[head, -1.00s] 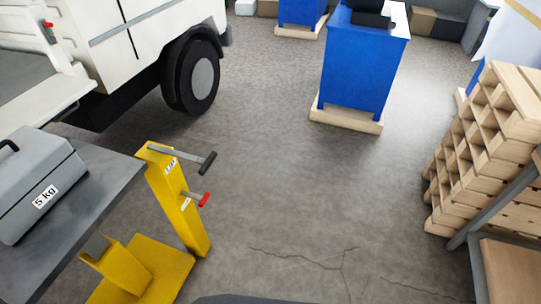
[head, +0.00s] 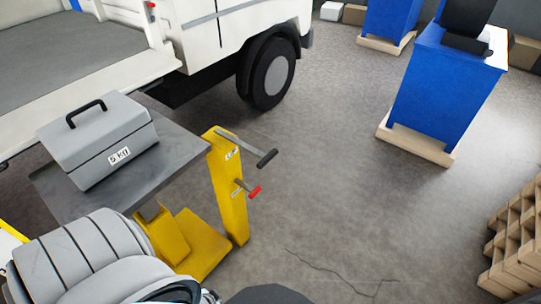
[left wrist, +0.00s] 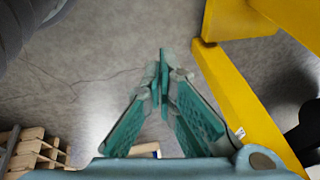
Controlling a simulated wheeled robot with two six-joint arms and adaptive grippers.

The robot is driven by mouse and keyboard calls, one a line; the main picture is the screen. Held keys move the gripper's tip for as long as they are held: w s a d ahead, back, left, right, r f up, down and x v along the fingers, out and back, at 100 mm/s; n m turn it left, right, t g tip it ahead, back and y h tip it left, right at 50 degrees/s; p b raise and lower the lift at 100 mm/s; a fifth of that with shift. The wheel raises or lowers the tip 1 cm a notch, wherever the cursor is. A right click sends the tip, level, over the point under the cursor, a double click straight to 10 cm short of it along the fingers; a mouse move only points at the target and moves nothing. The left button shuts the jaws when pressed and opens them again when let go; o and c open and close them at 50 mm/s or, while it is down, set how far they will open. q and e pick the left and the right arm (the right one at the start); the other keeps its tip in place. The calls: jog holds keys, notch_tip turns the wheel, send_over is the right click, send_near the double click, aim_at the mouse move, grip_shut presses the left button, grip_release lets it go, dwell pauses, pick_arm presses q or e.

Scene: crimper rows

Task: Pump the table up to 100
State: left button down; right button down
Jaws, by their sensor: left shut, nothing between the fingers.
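The lift table's grey top (head: 185,165) stands on a yellow frame (head: 228,190) in the head view. A lever with a black grip (head: 266,159) sticks out to the right from the upper part of the yellow post. A shorter lever with a red grip (head: 254,191) sits below it. A grey toolbox marked 5 kg (head: 105,150) rests on the tabletop. My left gripper (left wrist: 164,55) is shut and empty in the left wrist view, apart from the yellow frame (left wrist: 225,90) at its right. The black shape at that view's right edge is unclear. My right gripper is not in view.
A white truck with an open grey bed (head: 60,60) stands behind the table, its wheel (head: 272,75) near the post. Blue cabinets (head: 445,90) on pallets stand at the back right. Stacked wooden pallets (head: 515,240) are at the right. The cracked floor between is clear.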

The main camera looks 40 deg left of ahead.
pick_arm(q)
jog(key=w+a+r+m+t+y, duration=0.1)
jog(key=w+a+r+t, duration=0.1)
jog(key=w+a+r, duration=0.35)
jog(key=w+a+r+t, duration=0.25)
jog(key=w+r, duration=0.35)
jog(key=w, duration=0.4)
jog(key=w+d+r+m+t, duration=0.1)
jog(key=w+r+t, duration=0.2)
jog(key=r, duration=1)
jog(key=w+d+r+m+t, duration=0.1)
jog(key=w+r+t, duration=0.3)
jog(key=w+r, duration=0.6)
notch_tip(320, 180, up, 3)
jog(key=shift+w+d+r+h, duration=0.1)
jog(key=shift+w+d+h, duration=0.25)
jog(key=shift+d, duration=0.25)
jog(key=shift+t, duration=0.25)
